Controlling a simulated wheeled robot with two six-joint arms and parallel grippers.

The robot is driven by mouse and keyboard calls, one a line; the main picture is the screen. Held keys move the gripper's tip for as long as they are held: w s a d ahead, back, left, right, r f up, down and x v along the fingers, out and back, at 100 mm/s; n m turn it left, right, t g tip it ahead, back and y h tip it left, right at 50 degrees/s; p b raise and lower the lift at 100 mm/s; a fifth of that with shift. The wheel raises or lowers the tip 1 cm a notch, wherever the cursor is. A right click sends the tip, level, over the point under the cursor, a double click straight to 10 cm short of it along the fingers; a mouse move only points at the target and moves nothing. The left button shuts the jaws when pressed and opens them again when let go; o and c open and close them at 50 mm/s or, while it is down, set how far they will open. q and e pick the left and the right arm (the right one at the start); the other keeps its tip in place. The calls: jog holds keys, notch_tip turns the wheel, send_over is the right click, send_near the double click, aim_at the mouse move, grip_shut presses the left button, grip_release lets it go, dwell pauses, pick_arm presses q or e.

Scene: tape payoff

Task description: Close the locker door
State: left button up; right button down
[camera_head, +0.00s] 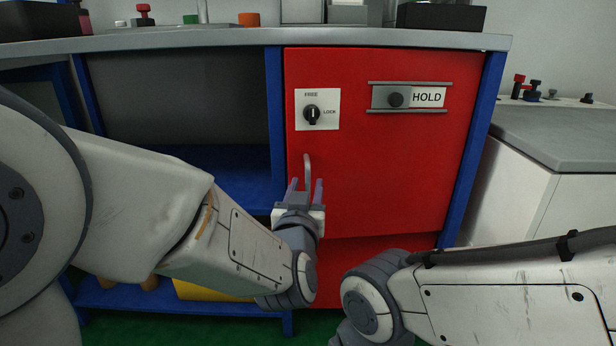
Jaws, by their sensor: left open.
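My left gripper (306,187) is open just below and in front of the handle, whose lower end appears between the fingertips; contact is unclear. A black knob (312,114) on a white FREE/LOCK plate points up toward FREE. My right gripper is out of view.
The grey bench top (240,38) carries dark boxes and small parts. An open blue shelf bay (225,165) is left of the door. A red panel (380,252) lies below it. A white cabinet (540,180) stands at right. My right forearm crosses the lower right.

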pick_arm(q)
jog(key=shift+w+d+b, duration=0.15)
jog(key=shift+w+b, duration=0.15)
jog(key=shift+w, duration=1)
grip_shut()
dwell(0.5)
